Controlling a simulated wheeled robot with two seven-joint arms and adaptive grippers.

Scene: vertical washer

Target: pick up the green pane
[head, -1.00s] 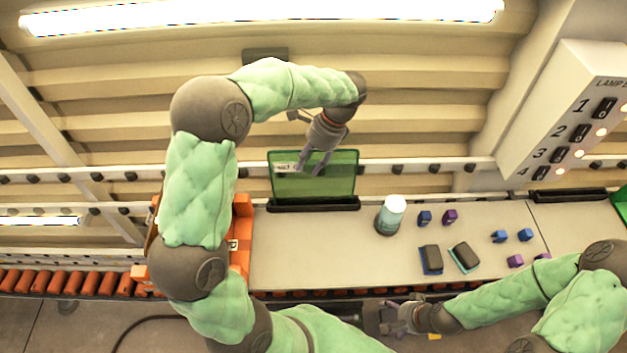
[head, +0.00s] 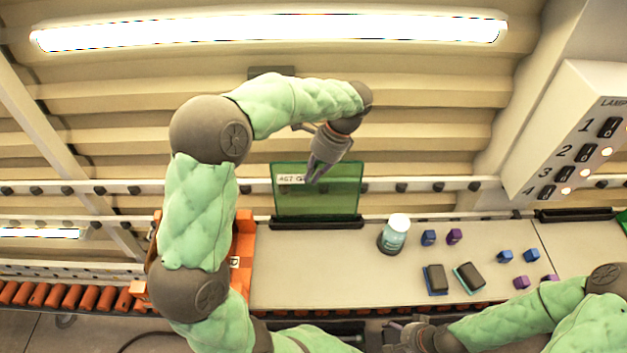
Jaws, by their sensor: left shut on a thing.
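The green pane (head: 335,202) is a see-through upright sheet with a white label at its top left. Its lower edge is at the black slotted holder (head: 290,223) at the back of the table; I cannot tell if it is clear of the slot. My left gripper (head: 317,172) reaches down to the pane's upper edge and is shut on it, its fingers close together. The fingers overlap the pane beside the label. My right gripper (head: 397,335) is low in the picture, in front of the table's near edge, away from the pane; its finger opening is unclear.
A white-capped bottle (head: 394,235) stands right of the holder. Two dark sponge-like blocks (head: 436,279) and several small blue and purple blocks lie farther right. An orange bin (head: 243,245) is at the left, partly behind my arm. The table (head: 310,275) is clear in the middle.

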